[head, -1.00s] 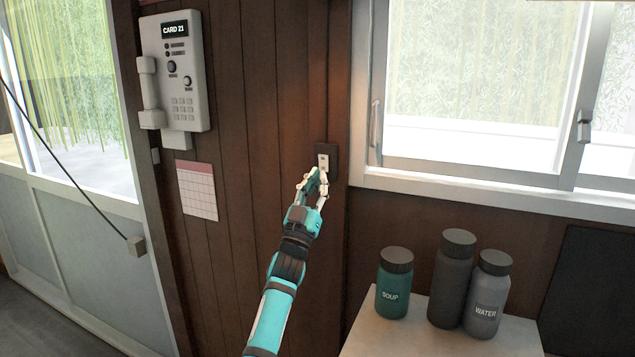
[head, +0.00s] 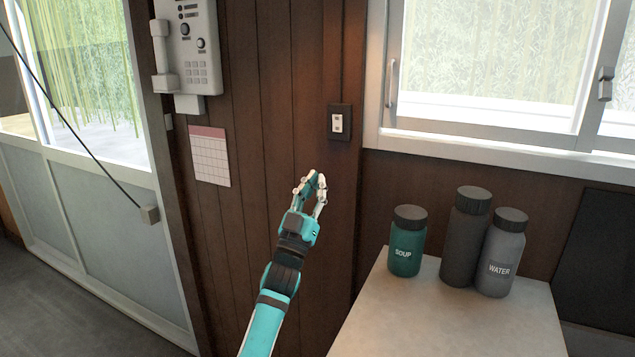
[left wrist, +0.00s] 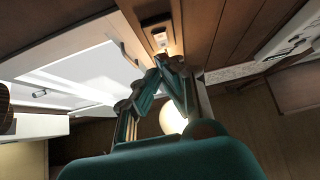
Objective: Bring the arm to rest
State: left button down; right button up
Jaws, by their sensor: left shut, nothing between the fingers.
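My left gripper (head: 311,187) is in the middle of the head view, in front of the brown plank wall (head: 243,100). Its fingertips are together with nothing between them. The wall switch (head: 338,122) is a white plate on a dark backing, above and to the right of the gripper, and the fingers are apart from it. In the left wrist view, the shut fingers (left wrist: 170,66) point up towards the switch (left wrist: 160,38). My right gripper is not in view.
A pale counter (head: 440,325) at lower right holds a green soup jar (head: 405,242), a tall dark flask (head: 465,240) and a grey water jar (head: 500,255). A wall phone panel (head: 192,50) and a paper calendar (head: 210,157) hang to the left. A window (head: 490,80) is at upper right.

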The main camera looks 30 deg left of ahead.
pick_arm(q)
jog(key=shift+s, duration=0.1)
jog(key=shift+r, duration=0.1)
notch_tip(320, 180, down, 20)
jog(key=w+d+r+g, duration=0.1)
jog(key=w+d+g, duration=0.15)
jog(key=g, duration=0.25)
jog(key=s+d+f+g, duration=0.1)
jog(key=s+f+g, duration=0.25)
jog(key=f, duration=0.85)
jog(key=s+d+f+g+h, duration=0.15)
jog(key=s+f, duration=0.35)
jog(key=f, duration=0.7)
jog(key=s+d+f+g+y, duration=0.1)
jog(key=s+d+f+g, duration=0.2)
jog(key=f, duration=0.9)
jog(key=s+d+f+m+g, duration=0.15)
jog(key=s+f+g, duration=0.45)
jog(key=s+f, duration=1.25)
jog(key=s+d+f+g, duration=0.1)
jog(key=s+f+g, duration=0.2)
jog(key=s, duration=1.2)
jog(key=s+d+f+m+g, duration=0.1)
jog(key=s+f+g, duration=0.2)
jog(key=s, duration=1.3)
jog(key=shift+s+f+h, duration=0.15)
jog(key=shift+f+h, duration=0.3)
jog(key=shift+f, duration=0.5)
jog(key=shift+m, duration=0.25)
